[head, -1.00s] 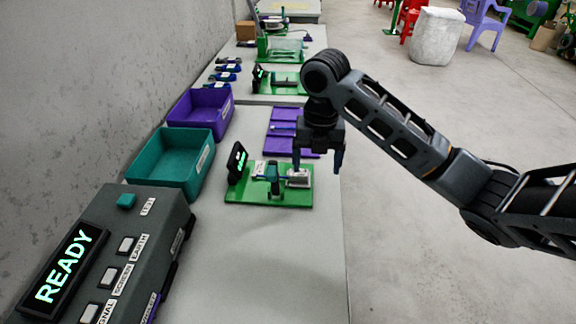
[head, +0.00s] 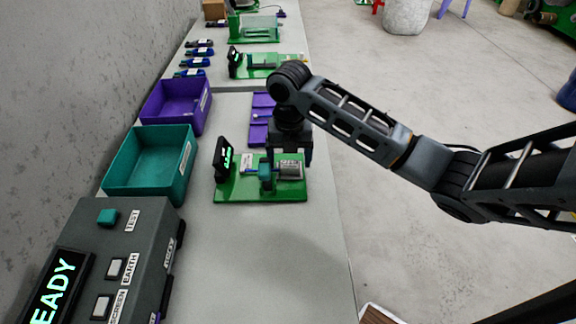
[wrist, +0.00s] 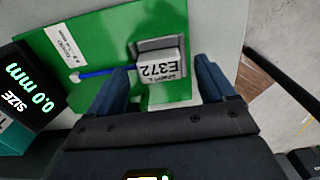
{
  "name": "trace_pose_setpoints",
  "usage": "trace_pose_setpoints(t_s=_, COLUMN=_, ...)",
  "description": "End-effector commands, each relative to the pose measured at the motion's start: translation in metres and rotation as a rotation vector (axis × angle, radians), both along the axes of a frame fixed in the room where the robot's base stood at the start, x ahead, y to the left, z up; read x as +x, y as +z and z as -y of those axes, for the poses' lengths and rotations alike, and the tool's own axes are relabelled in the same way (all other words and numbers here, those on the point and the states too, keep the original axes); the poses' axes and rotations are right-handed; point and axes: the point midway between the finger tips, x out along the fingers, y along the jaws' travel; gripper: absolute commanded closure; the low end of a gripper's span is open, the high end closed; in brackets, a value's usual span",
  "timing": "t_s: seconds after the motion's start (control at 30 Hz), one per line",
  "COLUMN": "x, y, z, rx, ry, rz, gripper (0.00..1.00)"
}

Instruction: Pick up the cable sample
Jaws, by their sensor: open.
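The cable sample is a thin blue cable (wrist: 105,72) with a pale block labelled E372 (wrist: 163,68) at one end. It lies on a green board (wrist: 105,30) that carries a dark size display (wrist: 25,85) reading 0.0 mm. In the head view the labelled block (head: 289,169) sits at the right part of the green board (head: 240,193). My gripper (head: 289,158) is open above the board, close to the block. In the wrist view the block shows between the spread fingers (wrist: 160,83), apart from both. The exact height gap cannot be told.
A teal bin (head: 150,165) and a purple bin (head: 175,104) stand left of the board. A dark tester box (head: 115,255) is at the front left. A purple rack (head: 260,125) lies behind the board. The front of the table (head: 260,265) is clear; its right edge is near the board.

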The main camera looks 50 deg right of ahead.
Motion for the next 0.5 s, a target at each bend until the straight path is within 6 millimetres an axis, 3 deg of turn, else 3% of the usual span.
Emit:
trace_pose_setpoints(t_s=0.3, x=-0.0002, y=-0.0065, z=0.0000, rx=-0.001, ry=0.000, rz=0.001, gripper=0.17)
trace_pose_setpoints(t_s=0.5, x=-0.0001, y=-0.0062, z=0.0001, rx=-0.001, ry=0.000, rz=0.001, gripper=0.36)
